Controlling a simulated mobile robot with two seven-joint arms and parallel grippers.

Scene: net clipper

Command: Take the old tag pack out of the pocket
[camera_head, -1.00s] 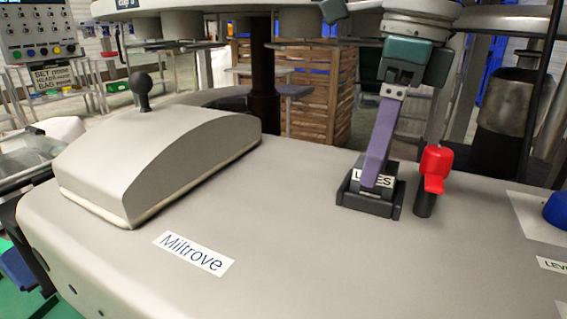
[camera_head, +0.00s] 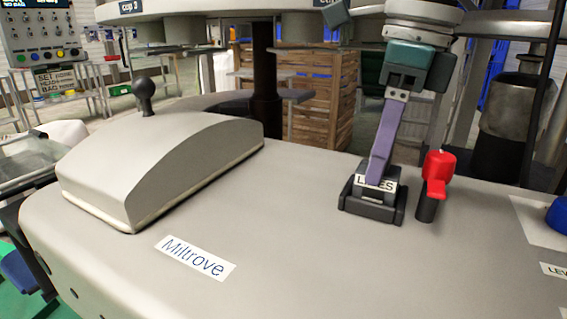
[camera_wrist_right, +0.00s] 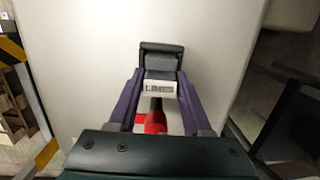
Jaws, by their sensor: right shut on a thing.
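The old tag pack (camera_head: 388,187) shows a white label reading LIMES, partly covered by a purple finger in the head view. It sits in a dark pocket (camera_head: 371,209) on the grey machine top. My right gripper (camera_head: 378,180), teal with purple fingers, reaches down from above and is shut on the pack. In the right wrist view the pack (camera_wrist_right: 158,88) lies between the two fingers, with the dark pocket's edge (camera_wrist_right: 162,47) beyond it. The pack's lower part is hidden in the pocket. My left gripper is not in view.
A red lever (camera_head: 436,172) on a dark post stands close to the right of the pocket. A grey domed cover with a black knob (camera_head: 165,170) is on the left. Round machine parts hang overhead.

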